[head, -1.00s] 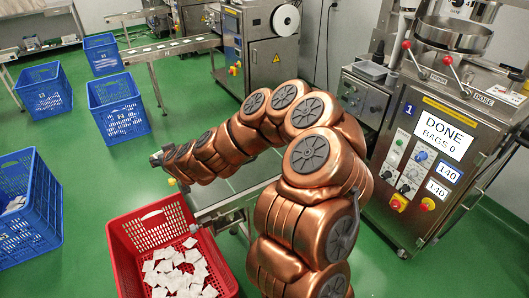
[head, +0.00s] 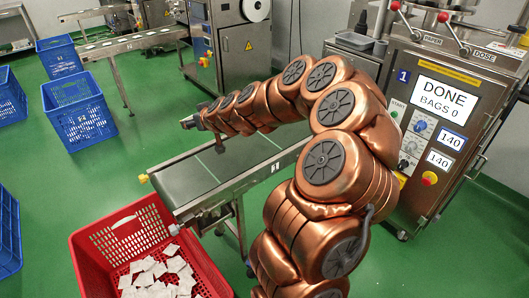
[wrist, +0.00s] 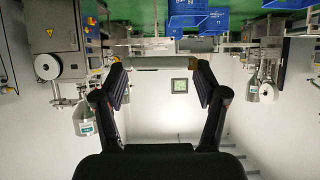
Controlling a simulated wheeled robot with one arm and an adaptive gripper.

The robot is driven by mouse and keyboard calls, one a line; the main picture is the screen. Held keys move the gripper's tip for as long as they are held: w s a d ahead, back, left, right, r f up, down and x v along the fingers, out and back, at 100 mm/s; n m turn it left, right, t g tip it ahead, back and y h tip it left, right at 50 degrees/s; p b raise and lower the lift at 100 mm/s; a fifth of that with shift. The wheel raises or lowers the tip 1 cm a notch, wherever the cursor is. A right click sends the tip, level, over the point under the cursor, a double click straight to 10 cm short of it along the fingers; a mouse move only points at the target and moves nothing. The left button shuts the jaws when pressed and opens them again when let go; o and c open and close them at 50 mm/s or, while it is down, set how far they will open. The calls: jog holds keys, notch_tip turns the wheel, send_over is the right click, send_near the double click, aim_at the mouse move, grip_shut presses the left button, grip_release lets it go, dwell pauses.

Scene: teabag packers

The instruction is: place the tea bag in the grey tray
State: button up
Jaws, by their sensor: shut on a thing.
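A grey tray (head: 355,41) rests on top of the low steel cabinet beside the packing machine in the head view. White tea bags (head: 158,273) lie loose in the red crate (head: 118,232) at the lower left. My gripper (wrist: 160,68) shows from behind in the wrist view, its two dark fingers well apart. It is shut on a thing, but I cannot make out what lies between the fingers. In the head view the arm's far end reaches left, above the conveyor and away from the grey tray. No single tea bag can be told apart at the gripper.
A conveyor (head: 185,178) stands under my arm. The packing machine (head: 442,120) at the right has a screen reading DONE, BAGS 0. Blue crates (head: 78,118) stand on the green floor at the left. Floor between crates and conveyor is free. The wrist picture looks upside down.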

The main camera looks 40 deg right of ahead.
jog(key=s+d+f+m+h+b, duration=0.1)
jog(key=s+d+f+b, duration=0.5)
jog(key=s+d+b, duration=0.4)
jog(key=s+d+f+m+h+b, duration=0.1)
jog(key=s+d+f+b, duration=0.6)
jog(key=s+d, duration=0.55)
jog(key=b, duration=0.3)
send_over(273, 140)
jog(key=shift+s+f, duration=0.45)
jog(key=shift+w+d+r, duration=0.1)
jog(key=shift+w+d, duration=0.05)
jog(key=shift+w, duration=0.3)
jog(key=shift+f+b, duration=0.8)
jog(key=shift+f, duration=0.95)
jog(key=shift+f, duration=0.2)
jog(key=o, duration=0.6)
jog(key=shift+o, duration=0.2)
